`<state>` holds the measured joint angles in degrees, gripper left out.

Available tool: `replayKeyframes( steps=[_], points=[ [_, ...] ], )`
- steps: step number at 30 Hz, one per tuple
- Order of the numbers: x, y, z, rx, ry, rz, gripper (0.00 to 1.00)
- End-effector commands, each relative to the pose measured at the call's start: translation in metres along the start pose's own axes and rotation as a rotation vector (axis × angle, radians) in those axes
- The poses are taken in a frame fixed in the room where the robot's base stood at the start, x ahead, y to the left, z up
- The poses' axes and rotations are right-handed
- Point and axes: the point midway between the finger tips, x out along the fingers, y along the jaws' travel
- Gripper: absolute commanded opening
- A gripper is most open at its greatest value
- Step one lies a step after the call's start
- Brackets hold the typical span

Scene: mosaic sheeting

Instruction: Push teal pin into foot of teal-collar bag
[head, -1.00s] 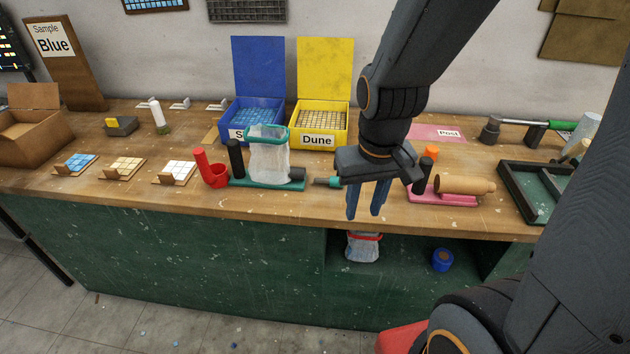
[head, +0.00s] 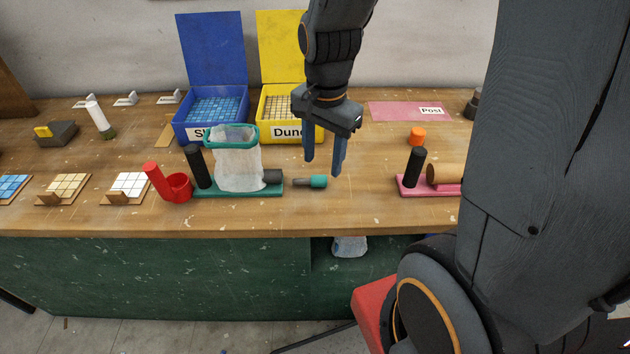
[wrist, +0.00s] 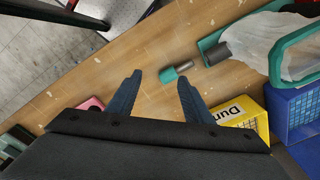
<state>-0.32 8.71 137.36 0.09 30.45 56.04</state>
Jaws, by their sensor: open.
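The teal pin (head: 311,182) lies on its side on the bench, its teal head to the right and its grey shank pointing left. It also shows in the wrist view (wrist: 175,72). The teal-collar bag (head: 239,168) hangs upright from its teal collar on a teal stand (head: 230,191) with a black post. A dark grey tube at the bag's foot (head: 272,176) points right toward the pin, with a gap between them. My gripper (head: 323,168) is open and empty, fingers down, above the bench just behind and right of the pin.
A red scoop (head: 172,186) stands left of the stand. Blue (head: 209,128) and yellow (head: 277,135) tile boxes stand behind. A pink stand (head: 409,190) with a black post and orange cap (head: 417,136) are to the right. Bench between pin and pink stand is clear.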

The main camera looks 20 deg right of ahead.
Motion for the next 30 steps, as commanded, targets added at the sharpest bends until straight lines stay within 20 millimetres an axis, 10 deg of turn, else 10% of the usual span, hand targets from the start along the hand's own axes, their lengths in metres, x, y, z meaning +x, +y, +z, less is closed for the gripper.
replayKeyframes(
  steps=[13,30],
  points=[
    [0.017,-0.031,-0.024,0.788,-0.010,0.054,0.46],
    [0.050,-0.033,-0.024,0.917,-0.008,0.065,0.46]
  ],
)
